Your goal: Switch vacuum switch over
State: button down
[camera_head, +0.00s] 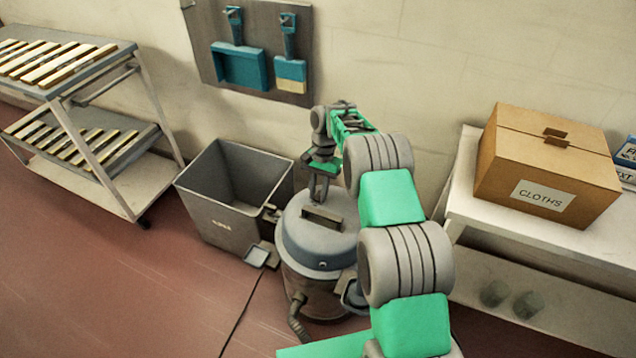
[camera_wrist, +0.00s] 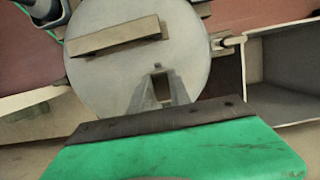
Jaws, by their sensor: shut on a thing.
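The vacuum (camera_head: 310,250) is a round drum with a blue-grey lid and a hose, standing on the floor between a grey bin and a white bench. In the wrist view its lid (camera_wrist: 190,45) fills the middle, with a flat bar handle (camera_wrist: 115,35) across it. My gripper (camera_head: 318,198) points down at the lid's back, just behind the handle. In the wrist view my gripper's fingers (camera_wrist: 160,78) are close together over the lid's edge, shut on the vacuum switch. The switch is mostly hidden between them, so its position cannot be told.
The open grey bin (camera_head: 222,222) stands close on the left. A cloths box (camera_head: 520,150) sits on the white bench (camera_head: 470,205) at right. A rack trolley (camera_head: 150,190) stands at far left. A tool board (camera_head: 300,60) hangs on the wall.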

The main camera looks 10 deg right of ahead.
jog(key=shift+w+r, duration=0.1)
dwell(0.3)
jog(key=c, duration=1.4)
grip_release()
jog(key=shift+o, duration=1)
jog(key=p+v, duration=0.3)
jog(key=v, duration=0.4)
jog(key=shift+r, duration=0.35)
jog(key=shift+w+d, duration=0.1)
